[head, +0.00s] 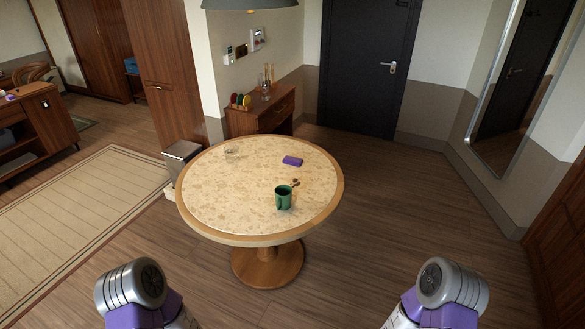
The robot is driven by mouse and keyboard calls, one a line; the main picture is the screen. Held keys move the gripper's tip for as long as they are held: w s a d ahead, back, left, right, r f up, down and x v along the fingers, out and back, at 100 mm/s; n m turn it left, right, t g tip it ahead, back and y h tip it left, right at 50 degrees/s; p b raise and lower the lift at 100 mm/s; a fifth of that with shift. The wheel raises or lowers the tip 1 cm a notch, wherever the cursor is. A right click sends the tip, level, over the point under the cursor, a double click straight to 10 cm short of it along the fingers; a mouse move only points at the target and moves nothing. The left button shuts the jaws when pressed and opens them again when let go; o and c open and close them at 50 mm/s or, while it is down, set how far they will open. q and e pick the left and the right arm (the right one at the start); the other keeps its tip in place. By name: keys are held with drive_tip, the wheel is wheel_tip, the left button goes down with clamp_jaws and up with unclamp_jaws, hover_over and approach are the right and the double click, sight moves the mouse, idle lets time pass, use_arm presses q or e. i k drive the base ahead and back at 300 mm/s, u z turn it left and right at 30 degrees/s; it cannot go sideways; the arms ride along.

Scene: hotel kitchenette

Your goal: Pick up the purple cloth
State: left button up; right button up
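A small purple folded cloth (292,161) lies flat on the round table (222,199), right of the middle of the top and toward its far side. A green mug (284,198) stands nearer to me on the same table. Small brown bits (296,183) lie between the cloth and the mug. Parts of both my arms show at the bottom edge, short of the table. Neither of my grippers is in view.
A clear glass dish (232,152) sits at the table's far left. A metal bin (181,158) stands beside the table on the left. A wooden cabinet (262,112) stands behind it. The floor (400,190) to the right is clear.

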sight(290, 160)
drive_tip(key=z, duration=0.9)
drive_tip(key=i, duration=4.4)
drive_tip(key=u, duration=2.7)
